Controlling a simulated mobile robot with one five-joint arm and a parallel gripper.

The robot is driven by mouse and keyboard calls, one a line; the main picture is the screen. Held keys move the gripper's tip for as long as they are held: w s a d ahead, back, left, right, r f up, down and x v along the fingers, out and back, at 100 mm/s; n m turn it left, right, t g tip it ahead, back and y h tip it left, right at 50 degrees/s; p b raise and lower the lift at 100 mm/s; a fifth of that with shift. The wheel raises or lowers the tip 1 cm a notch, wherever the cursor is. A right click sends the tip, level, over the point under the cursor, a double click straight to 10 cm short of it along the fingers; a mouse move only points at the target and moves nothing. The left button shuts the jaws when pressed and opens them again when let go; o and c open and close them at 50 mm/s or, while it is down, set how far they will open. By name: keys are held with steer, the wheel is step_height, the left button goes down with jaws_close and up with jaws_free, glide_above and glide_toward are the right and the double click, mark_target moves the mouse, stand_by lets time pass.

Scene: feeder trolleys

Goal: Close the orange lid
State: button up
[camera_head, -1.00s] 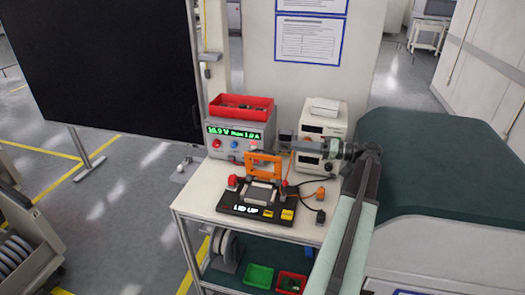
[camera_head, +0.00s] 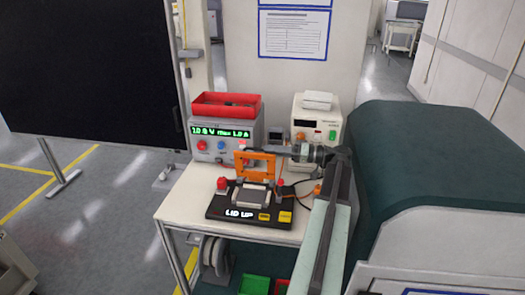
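The orange lid (camera_head: 241,168) is an open frame standing upright at the back of a black fixture (camera_head: 222,208) on the trolley top. The fixture's display reads "LID UP", and a grey block (camera_head: 251,196) lies in its middle. My arm comes in from the right, and my gripper (camera_head: 270,149) points left at the lid's top edge. The gripper's tip is very small here and overlaps the lid's top right in the picture. I cannot tell whether it touches the lid or whether its fingers are open.
A power supply (camera_head: 212,148) with a red bin (camera_head: 226,106) on it stands behind the lid. A white instrument (camera_head: 314,112) stands behind my gripper. Cables lie right of the fixture. A dark green covered machine (camera_head: 440,160) is close on the right. The trolley's front left top (camera_head: 184,205) is clear.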

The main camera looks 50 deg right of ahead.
steer(key=shift+x, duration=1.85)
steer(key=shift+a, duration=0.1)
jaws_close()
steer(key=shift+s, duration=0.1)
